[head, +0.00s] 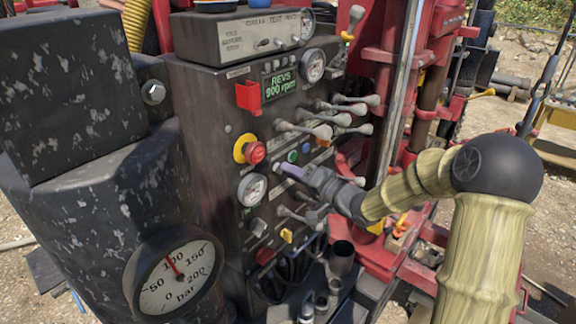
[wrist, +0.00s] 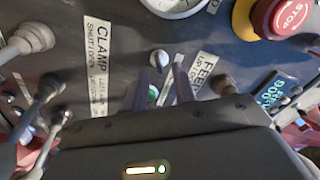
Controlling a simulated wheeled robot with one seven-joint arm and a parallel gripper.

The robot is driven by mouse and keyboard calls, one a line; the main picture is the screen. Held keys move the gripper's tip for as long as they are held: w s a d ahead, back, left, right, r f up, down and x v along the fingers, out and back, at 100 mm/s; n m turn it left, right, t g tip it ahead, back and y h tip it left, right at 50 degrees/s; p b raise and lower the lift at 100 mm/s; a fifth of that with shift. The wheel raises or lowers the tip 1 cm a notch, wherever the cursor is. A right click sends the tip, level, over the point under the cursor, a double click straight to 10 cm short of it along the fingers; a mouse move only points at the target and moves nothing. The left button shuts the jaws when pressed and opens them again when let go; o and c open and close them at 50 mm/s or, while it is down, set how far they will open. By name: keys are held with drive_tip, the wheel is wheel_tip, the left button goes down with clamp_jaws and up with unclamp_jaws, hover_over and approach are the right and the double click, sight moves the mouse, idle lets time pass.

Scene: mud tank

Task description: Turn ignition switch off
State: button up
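A small silver knob (wrist: 159,60), likely the ignition switch, sits on the dark control panel (head: 207,110). No ignition label is readable. My gripper (head: 287,170) reaches in from the right at the panel face, right of the red stop button. In the wrist view, the two fingers of my gripper (wrist: 160,83) stand apart, one on each side of the knob's line. They are open, with nothing clasped between them. I cannot tell whether the fingertips touch the panel. In the head view the knob is mostly hidden by the fingers.
The red stop button (head: 255,152) and a small gauge (head: 252,188) lie left of my gripper. Several levers (head: 322,130) jut out above and more below. A display (head: 279,84) reads 900 rpm.

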drive_tip(key=shift+x, duration=0.95)
clamp_jaws()
